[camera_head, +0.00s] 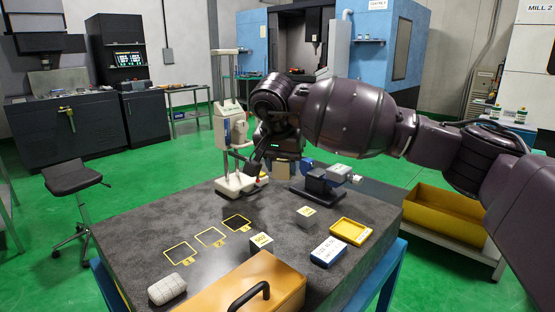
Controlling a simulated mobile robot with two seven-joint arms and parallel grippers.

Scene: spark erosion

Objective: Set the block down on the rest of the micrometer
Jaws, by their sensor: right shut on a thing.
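My right arm reaches in from the right, and its gripper (268,162) is over the back of the dark stone table (215,277). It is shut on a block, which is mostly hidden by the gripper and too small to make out. The micrometer (318,184), with a black base and a blue and light grey body, stands just right of the gripper at the table's back right edge. Its rest is not clear from here. The gripper and micrometer look apart, but depth is hard to judge. My left gripper is out of view.
A tall white gauge stand (226,135) is close left of the gripper. Two grey blocks with yellow labels (262,246) (307,216), a yellow tray (350,231), a blue-white box (328,252) and an orange case (240,290) are nearer. Outlined squares (210,236) are bare.

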